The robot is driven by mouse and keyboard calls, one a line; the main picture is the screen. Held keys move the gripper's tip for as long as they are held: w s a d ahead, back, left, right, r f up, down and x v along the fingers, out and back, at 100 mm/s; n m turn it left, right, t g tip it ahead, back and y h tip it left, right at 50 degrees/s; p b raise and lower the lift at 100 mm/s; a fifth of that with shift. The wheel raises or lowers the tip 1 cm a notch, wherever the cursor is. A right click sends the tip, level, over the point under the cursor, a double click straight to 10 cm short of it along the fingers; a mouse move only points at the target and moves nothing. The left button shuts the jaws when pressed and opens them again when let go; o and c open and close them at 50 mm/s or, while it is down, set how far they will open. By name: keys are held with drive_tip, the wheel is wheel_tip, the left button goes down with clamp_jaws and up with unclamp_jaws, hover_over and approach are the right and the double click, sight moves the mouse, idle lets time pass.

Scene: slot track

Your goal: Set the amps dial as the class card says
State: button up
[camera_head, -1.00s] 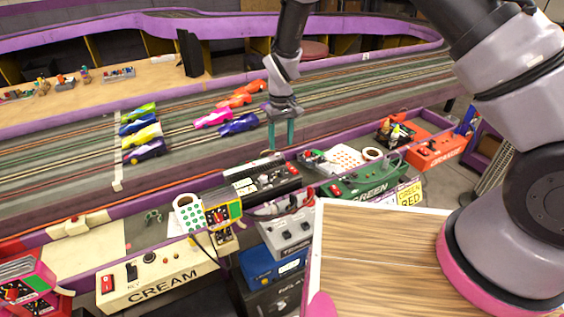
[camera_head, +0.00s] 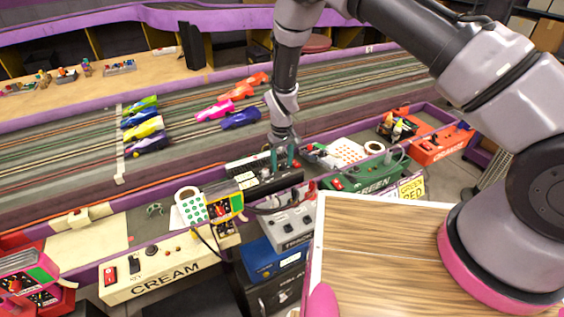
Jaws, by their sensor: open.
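My gripper (camera_head: 282,157) points down with its two teal fingers apart and nothing seen between them. It is over the black control box (camera_head: 262,185) at the track's near edge. I cannot tell whether the fingers touch the box. The cream control box (camera_head: 160,272), marked CREAM, has a red switch and dark knobs on top. The green box (camera_head: 372,180), marked GREEN, and the orange box (camera_head: 440,148) stand to the right. A grey box (camera_head: 290,228) with knobs sits below the black one. I cannot tell which control is the amps dial. No class card can be read for certain.
Toy cars (camera_head: 145,126) stand on the slot track (camera_head: 60,165) behind. A wood-topped board (camera_head: 380,250) fills the near right. A dotted roll (camera_head: 190,206) and a small coloured meter (camera_head: 224,206) stand left of the black box.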

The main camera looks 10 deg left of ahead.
drive_tip(key=shift+c, duration=0.3)
clamp_jaws()
drive_tip(key=m, duration=0.8)
drive_tip(key=shift+m, duration=0.3)
idle(0.4)
drive_tip(key=shift+o, duration=0.3)
unclamp_jaws()
